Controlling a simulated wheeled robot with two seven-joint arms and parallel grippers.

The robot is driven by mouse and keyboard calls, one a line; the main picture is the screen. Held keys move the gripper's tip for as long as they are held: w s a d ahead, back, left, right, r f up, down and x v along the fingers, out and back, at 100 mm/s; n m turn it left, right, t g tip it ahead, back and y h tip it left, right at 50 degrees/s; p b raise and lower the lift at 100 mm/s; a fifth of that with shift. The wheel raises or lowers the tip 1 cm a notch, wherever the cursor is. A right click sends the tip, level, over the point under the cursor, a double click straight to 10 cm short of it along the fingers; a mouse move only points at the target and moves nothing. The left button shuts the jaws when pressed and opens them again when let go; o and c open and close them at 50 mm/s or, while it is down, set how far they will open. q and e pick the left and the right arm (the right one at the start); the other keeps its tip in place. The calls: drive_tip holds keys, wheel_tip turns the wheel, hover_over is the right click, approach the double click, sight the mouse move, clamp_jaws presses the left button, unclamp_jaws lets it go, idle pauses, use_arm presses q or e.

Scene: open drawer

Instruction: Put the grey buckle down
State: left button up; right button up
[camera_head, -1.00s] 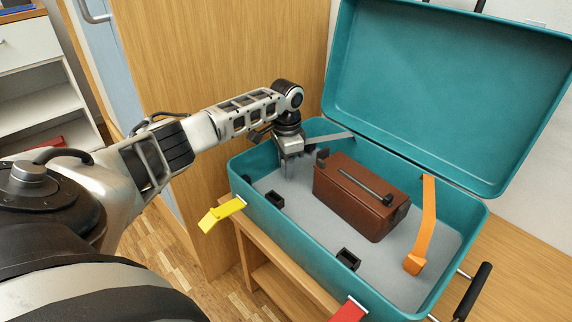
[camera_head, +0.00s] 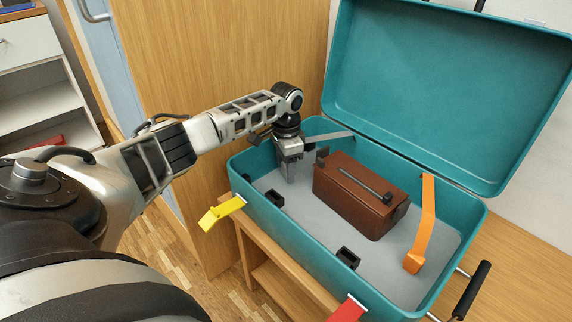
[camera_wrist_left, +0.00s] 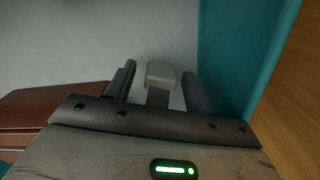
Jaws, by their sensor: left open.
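The grey buckle (camera_wrist_left: 160,74) is between the two fingers of my left gripper (camera_wrist_left: 158,88) in the left wrist view, with a gap on each side. The fingers are open around it. In the head view, my left gripper (camera_head: 290,172) points down inside the left end of the teal suitcase (camera_head: 283,230). A grey strap (camera_head: 328,136) runs from the suitcase's back edge toward the gripper. The buckle itself is hard to make out there. Whether it touches the suitcase floor cannot be told. My right gripper is not in view.
A brown box (camera_head: 350,205) with a dark handle lies in the suitcase, right of the gripper. Yellow (camera_head: 222,212) and red (camera_head: 348,310) buckles hang outside the front wall. The raised lid (camera_head: 440,90) stands behind.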

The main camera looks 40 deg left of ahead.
use_arm(q)
drive_tip(key=shift+r, duration=0.35)
wheel_tip(320, 180, up, 4)
drive_tip(key=shift+r+p, duration=0.1)
drive_tip(key=shift+p, duration=0.7)
wheel_tip(320, 180, up, 8)
drive_tip(key=p, duration=0.2)
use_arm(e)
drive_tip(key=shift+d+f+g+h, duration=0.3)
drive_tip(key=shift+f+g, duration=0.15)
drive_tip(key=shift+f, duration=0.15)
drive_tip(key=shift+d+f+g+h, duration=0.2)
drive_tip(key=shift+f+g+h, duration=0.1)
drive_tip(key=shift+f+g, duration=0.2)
